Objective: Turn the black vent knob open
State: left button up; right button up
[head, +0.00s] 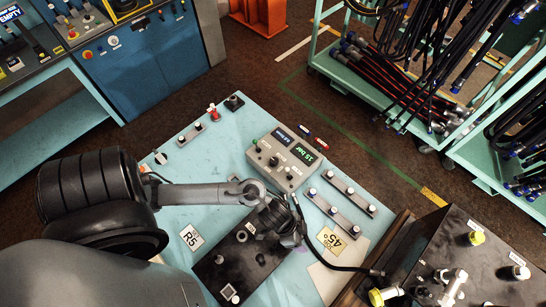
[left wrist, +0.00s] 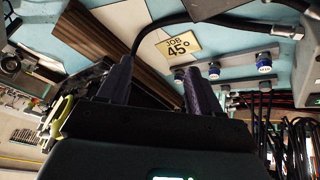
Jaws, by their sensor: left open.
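A grey control box (head: 262,148) with a lit "15 bar" display stands on the light blue bench in the head view. A small black knob (head: 274,161) sits on its face; its label is too small to read, so I cannot tell for certain that it is the vent knob or how it is turned. My left gripper (head: 292,238) is below the box in the picture, apart from it. In the left wrist view its two fingers (left wrist: 155,78) are spread, with no object clearly held between them. My right gripper is not in view.
A black hose (head: 335,266) runs close by the left gripper. Blocks with capped fittings (head: 340,202) lie right of it, near a "45°" card (head: 331,240). A black plate (head: 235,265) lies under the arm; a dark machine (head: 450,250) stands at lower right.

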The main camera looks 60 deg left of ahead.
pick_arm(q)
jog(key=a+f+m+g, duration=0.1)
jog(key=a+f, duration=0.2)
jog(key=a, duration=0.2)
jog(key=n+g+y+b, duration=0.1)
jog(key=g+y, duration=0.2)
jog(key=y, duration=0.1)
send_near(274, 160)
notch_tip(274, 160, down, 8)
jog(key=shift+s+d+f, duration=0.1)
jog(key=shift+d+f, duration=0.05)
jog(key=shift+f, duration=0.1)
jog(key=c, duration=1)
jog(key=shift+c, duration=0.2)
